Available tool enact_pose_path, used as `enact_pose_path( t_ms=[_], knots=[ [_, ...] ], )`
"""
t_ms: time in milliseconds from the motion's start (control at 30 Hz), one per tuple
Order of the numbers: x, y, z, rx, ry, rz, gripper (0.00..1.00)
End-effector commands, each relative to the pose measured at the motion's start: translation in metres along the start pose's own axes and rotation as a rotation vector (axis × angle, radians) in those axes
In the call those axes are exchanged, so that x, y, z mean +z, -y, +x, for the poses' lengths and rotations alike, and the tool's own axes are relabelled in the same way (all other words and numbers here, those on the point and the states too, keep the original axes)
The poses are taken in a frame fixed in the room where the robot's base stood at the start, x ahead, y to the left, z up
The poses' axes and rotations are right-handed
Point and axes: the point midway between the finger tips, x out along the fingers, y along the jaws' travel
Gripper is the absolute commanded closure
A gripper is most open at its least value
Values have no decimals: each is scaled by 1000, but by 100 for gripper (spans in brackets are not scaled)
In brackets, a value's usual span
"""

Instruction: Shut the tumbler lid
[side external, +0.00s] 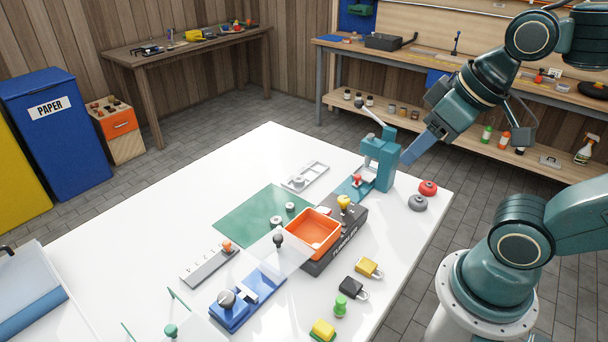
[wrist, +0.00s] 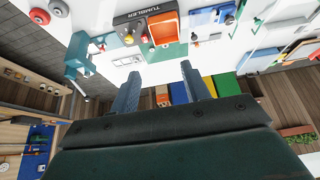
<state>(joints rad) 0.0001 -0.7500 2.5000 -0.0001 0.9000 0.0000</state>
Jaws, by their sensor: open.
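The tumbler (side external: 323,260) is a dark base with its name on the front and an open-topped orange tub (side external: 313,232). A clear lid (side external: 296,254) with a black knob (side external: 278,240) stands off the tub's left side, so the tub's inside shows. A yellow knob (side external: 343,202) sits on the base behind the tub. The tumbler (wrist: 130,17) and orange tub (wrist: 163,26) are at the top of the wrist view. My gripper (side external: 408,158) is open and empty, above the table's far right side, well away from the lid. Its two fingers (wrist: 158,68) are spread in the wrist view.
A teal press (side external: 380,160) with a raised lever stands close to my gripper. Red and grey buttons (side external: 427,187) are at the right edge. Padlocks (side external: 368,267) lie in front of the tumbler. A blue fixture (side external: 245,298) and a green mat (side external: 250,218) lie left.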

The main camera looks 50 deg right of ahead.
Motion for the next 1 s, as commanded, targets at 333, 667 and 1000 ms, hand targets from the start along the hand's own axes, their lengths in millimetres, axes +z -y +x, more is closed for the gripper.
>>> enact_pose_path(
  t_ms=[333, 667, 1000],
  knots=[
    [-20, 5, -1, -15, 35, 7, 100],
    [-76, 23, 7, -52, 136, 28, 100],
    [-135, 45, 33, -77, 252, 50, 100]
  ],
)
